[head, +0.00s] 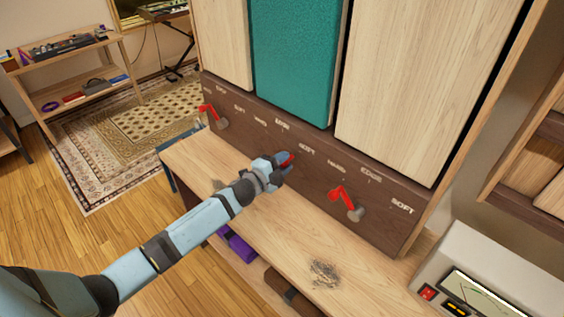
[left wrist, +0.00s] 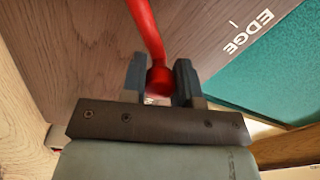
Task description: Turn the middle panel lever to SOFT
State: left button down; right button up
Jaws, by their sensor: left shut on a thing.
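The middle panel lever (head: 288,159) is red and sits on the dark wooden strip below the teal panel. My left gripper (head: 279,168) covers most of it in the head view, so its exact angle is hard to read there. In the left wrist view its red shaft (left wrist: 147,28) runs down to a round red end (left wrist: 159,80) between the fingers of my left gripper (left wrist: 160,85), which is shut on it. The SOFT label (head: 307,147) is right of the EDGE label (head: 282,127), which also shows in the left wrist view (left wrist: 249,34). My right gripper is not in view.
Other red levers stand on the strip at left (head: 209,112) and right (head: 343,198). A wooden bench (head: 260,225) runs below the strip. A white meter box (head: 475,255) stands at lower right.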

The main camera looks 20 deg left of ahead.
pick_arm(q)
jog(key=shift+f, duration=0.1)
jog(key=c, duration=0.9)
grip_release()
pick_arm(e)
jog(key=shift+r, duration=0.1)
pick_arm(q)
jog(key=shift+o, duration=0.2)
pick_arm(e)
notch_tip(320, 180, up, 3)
jog(key=p, duration=0.2)
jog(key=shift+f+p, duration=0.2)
jog(key=shift+p, duration=0.15)
pick_arm(q)
jog(key=v, duration=1.4)
